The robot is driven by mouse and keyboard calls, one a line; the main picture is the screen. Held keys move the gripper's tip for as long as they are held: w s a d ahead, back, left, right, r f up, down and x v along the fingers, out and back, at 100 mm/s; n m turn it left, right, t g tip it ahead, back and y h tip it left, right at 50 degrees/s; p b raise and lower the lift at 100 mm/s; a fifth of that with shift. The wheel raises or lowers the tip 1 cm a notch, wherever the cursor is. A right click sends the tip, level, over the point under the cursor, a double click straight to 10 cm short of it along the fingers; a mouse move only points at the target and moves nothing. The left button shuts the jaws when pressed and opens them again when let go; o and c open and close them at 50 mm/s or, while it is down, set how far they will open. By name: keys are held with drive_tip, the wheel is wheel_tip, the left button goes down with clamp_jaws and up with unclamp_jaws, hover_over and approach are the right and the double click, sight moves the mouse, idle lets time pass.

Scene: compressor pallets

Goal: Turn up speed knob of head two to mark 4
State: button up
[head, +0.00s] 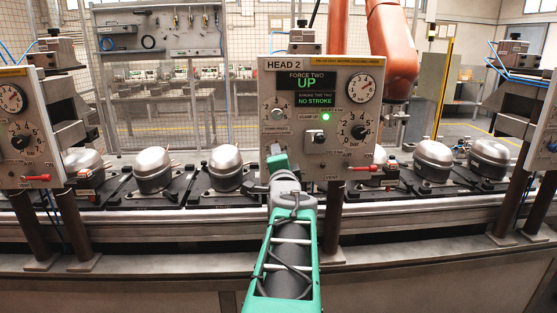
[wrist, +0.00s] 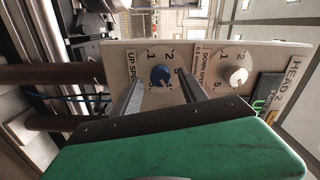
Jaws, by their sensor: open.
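The panel marked HEAD 2 (head: 343,78) stands upright in front of me. Its UP SPEED knob (wrist: 161,75) is blue and sits on a round white dial in the wrist view; which mark it points at is too small to tell. My gripper (wrist: 159,78) is open, with one finger on each side of the blue knob in the picture. I cannot tell whether the fingers touch it. In the head view my gripper (head: 277,158) hides that knob. The DOWN SPEED knob (wrist: 238,75), pale grey, is beside it in the wrist view and above my gripper in the head view (head: 278,114).
The panel also carries a pressure gauge (head: 364,89), a lit green lamp (head: 326,117), a black regulator knob (head: 359,132) and a red lever (head: 362,168). Compressors (head: 226,168) stand on pallets along the conveyor. Similar panels stand left (head: 22,125) and right.

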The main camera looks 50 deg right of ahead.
drive_tip(key=v, duration=0.6)
drive_tip(key=shift+s+a+b, duration=0.25)
drive_tip(key=shift+s+b, duration=0.05)
drive_tip(key=shift+b, duration=0.05)
drive_tip(key=shift+r, duration=0.1)
